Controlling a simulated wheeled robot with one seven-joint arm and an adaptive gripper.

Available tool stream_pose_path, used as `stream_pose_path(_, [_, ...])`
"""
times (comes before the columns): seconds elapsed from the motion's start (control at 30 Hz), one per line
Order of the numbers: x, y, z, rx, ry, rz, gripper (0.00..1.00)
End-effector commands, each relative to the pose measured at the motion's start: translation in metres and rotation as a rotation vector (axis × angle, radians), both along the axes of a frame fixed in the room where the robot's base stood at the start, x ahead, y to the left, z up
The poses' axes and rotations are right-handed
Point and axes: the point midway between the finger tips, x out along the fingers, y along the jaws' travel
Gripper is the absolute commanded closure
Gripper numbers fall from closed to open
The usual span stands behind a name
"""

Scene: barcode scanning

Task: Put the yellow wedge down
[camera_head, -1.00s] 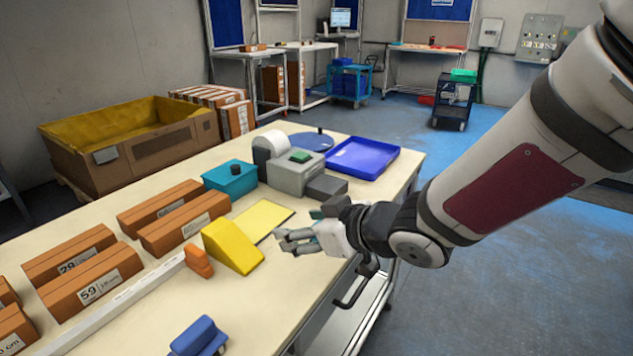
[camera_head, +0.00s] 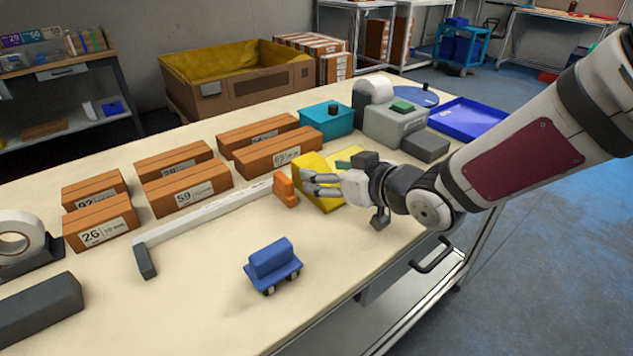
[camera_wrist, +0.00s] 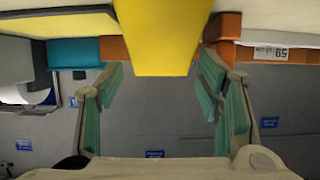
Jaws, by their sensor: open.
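The yellow wedge (camera_head: 312,164) stands on the table, beside the small orange block (camera_head: 285,189). In the head view my gripper (camera_head: 306,182) covers part of it, and its lower right side is hidden. My gripper is open, with nothing between its fingers. In the wrist view the yellow wedge (camera_wrist: 158,38) is at the top centre, just beyond the gap between the two open fingertips (camera_wrist: 162,82). I cannot tell whether a finger touches it.
Orange boxes (camera_head: 188,187) and a long white bar (camera_head: 215,212) lie left of the wedge. A blue cart-like block (camera_head: 273,262) stands in front. A teal box (camera_head: 327,118), grey device (camera_head: 394,122) and blue tray (camera_head: 470,118) are behind. The front table surface is mostly clear.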

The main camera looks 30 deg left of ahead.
Motion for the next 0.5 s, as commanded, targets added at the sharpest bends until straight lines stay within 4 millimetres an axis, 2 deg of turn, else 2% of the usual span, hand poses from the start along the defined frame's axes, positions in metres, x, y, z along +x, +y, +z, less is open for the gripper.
stream_pose_path(0.2, [0.009, 0.028, -0.015, 0.001, 0.002, 0.001, 0.40])
stream_pose_path(0.5, [0.012, 0.035, -0.018, 0.000, 0.002, -0.001, 0.40])
